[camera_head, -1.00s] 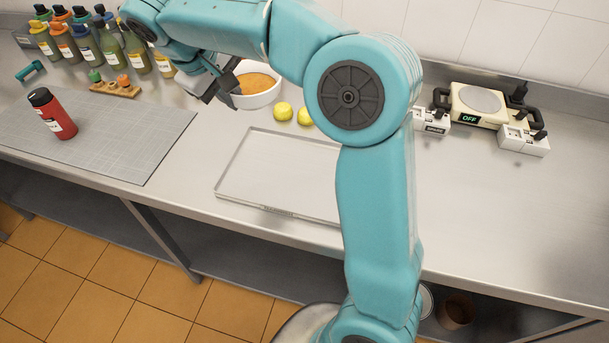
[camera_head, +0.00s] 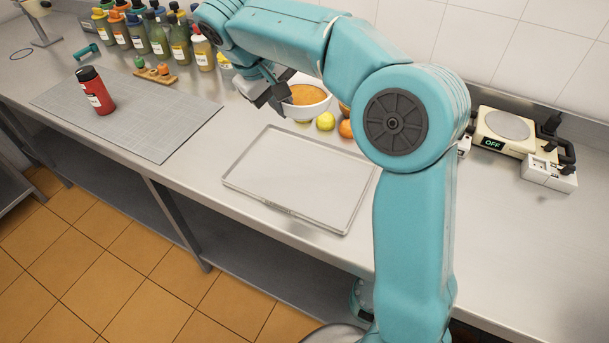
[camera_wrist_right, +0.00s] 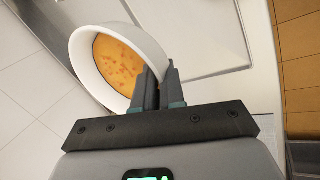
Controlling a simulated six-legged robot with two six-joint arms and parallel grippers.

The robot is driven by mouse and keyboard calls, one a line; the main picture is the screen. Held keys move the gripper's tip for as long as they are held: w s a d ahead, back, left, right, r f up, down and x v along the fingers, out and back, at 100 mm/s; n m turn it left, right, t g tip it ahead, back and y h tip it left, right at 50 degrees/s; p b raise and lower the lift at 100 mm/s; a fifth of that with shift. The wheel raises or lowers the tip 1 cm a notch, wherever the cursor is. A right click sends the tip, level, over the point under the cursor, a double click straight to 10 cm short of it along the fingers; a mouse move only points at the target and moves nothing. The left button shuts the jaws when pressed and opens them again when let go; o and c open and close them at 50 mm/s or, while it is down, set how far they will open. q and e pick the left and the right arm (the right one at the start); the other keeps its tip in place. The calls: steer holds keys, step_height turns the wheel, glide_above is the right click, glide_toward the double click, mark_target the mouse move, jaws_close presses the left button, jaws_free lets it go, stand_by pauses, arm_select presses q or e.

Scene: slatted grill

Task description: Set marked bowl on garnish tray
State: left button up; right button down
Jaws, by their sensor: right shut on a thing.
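The white bowl (camera_head: 309,107) with orange soup is in my right gripper (camera_head: 272,97), behind the garnish tray. The fingers are shut on the bowl's rim at its left side in the head view. The bowl seems raised a little above the counter, nearly level. In the right wrist view the bowl (camera_wrist_right: 82,76) is beside the fingers (camera_wrist_right: 159,84), its wall between them. No mark shows on it. The garnish tray (camera_head: 298,178), a flat empty metal tray with a low rim, lies on the counter in front of the bowl. My left gripper is not in view.
A lemon (camera_head: 325,121) and an orange fruit (camera_head: 346,129) lie behind the tray, close to the bowl. Several bottles (camera_head: 158,41) stand at the back left. A red bottle (camera_head: 97,92) stands on a grey mat (camera_head: 140,117). A scale (camera_head: 505,130) is at the right.

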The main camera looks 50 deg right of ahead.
steer(key=f, duration=1.4)
steer(key=shift+w+f+b, duration=0.35)
steer(key=shift+w, duration=0.05)
steer(key=shift+s+f, duration=0.2)
steer(key=shift+f, duration=0.45)
step_height(320, 180, down, 4)
steer(key=shift+w+f, duration=0.1)
steer(key=shift+w, duration=0.05)
steer(key=shift+s, duration=0.2)
steer(key=c, duration=1.2)
jaws_free()
steer(key=shift+w+f, duration=0.1)
steer(key=shift+w, duration=0.05)
steer(key=shift+r, duration=0.2)
